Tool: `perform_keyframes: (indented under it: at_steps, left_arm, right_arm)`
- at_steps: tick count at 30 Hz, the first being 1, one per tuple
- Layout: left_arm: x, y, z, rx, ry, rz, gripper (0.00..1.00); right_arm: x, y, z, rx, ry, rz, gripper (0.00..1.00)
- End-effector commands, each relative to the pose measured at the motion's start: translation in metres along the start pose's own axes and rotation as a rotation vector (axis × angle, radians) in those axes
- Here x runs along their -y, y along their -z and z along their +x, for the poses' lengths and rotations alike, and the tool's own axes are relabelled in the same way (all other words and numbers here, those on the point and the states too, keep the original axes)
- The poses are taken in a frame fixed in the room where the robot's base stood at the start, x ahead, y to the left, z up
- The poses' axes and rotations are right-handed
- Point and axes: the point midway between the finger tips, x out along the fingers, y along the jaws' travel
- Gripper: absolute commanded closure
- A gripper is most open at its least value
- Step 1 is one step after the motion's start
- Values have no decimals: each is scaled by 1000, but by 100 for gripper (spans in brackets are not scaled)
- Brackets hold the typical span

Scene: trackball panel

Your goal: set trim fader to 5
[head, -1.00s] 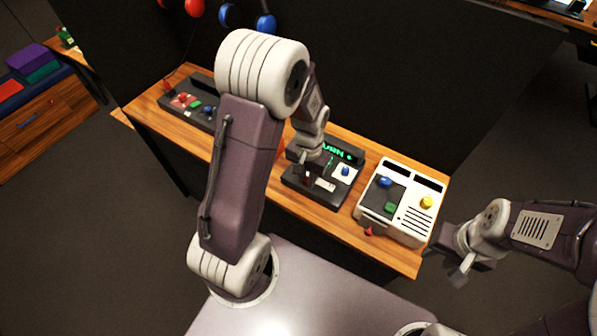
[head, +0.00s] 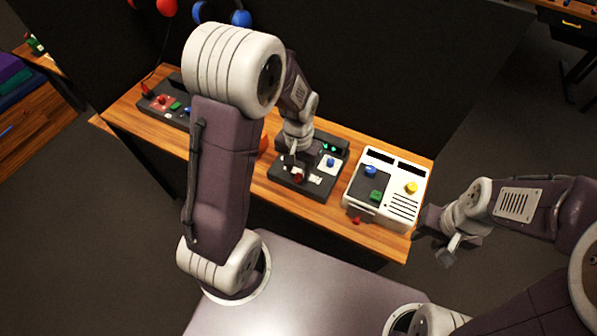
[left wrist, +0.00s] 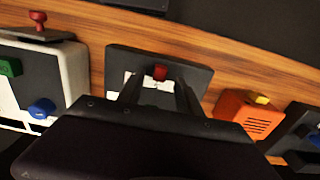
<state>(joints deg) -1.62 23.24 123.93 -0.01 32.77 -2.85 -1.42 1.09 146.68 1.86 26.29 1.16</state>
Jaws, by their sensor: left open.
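The black panel (head: 276,174) in the middle of the bench has a green display (head: 331,149), a blue button (head: 331,161) and a small red knob (head: 298,178), which looks like the trim fader. No scale or value is readable. In the left wrist view the red knob (left wrist: 160,72) stands over a pale plate. My left gripper (head: 296,168) is open over this panel, pointing down, and hides part of it. In the left wrist view its fingers (left wrist: 156,88) lie on either side of the knob's line; I cannot tell whether they touch it. My right gripper (head: 440,246) hangs right of the bench.
A white console (head: 405,205) with blue, green and yellow buttons stands right of the panel. An orange box (left wrist: 248,116) stands on its other side. Another dark panel (head: 165,103) is at the bench's far left. A dark wall (head: 400,80) rises behind.

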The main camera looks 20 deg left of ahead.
Motion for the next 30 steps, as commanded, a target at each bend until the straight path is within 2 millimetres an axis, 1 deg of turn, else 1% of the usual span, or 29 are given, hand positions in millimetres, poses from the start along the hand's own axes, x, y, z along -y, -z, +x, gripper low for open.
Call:
perform_keyframes:
  at_steps: [1, 3, 6, 9, 12, 25, 27, 28, 29, 30]
  left_arm:
    - [0, 2, -15, -7, 0, 0, 58]
    - [0, 2, -31, -7, 0, 0, 58]
    - [0, 1, -49, -5, 0, 0, 58]
    - [0, 1, -60, -4, 0, 0, 58]
    - [0, 0, -64, -1, 0, 0, 58]
    - [0, 0, -64, -1, 0, 0, 58]
    - [0, 2, -68, -15, 1, -1, 58]
    - [0, 0, -73, -26, 1, -1, 58]
    - [0, -11, -75, -24, 0, -3, 58]
    - [-2, -29, -74, -26, -3, -10, 58]
  right_arm:
    - [0, 0, -4, 0, 0, 0, 64]
    - [0, 1, -6, 0, 0, 0, 64]
    - [0, 1, -8, 0, 0, 0, 64]
    - [0, 1, -9, 0, 0, 0, 64]
    - [0, 1, -9, 0, 0, 0, 64]
    - [0, 1, -9, 0, 0, 0, 64]
    - [0, 1, -9, 0, 0, 0, 64]
    - [0, 1, -9, 0, 0, 0, 64]
    - [0, 1, -9, 0, 0, 0, 64]
    - [0, 1, -9, 0, 0, 0, 64]
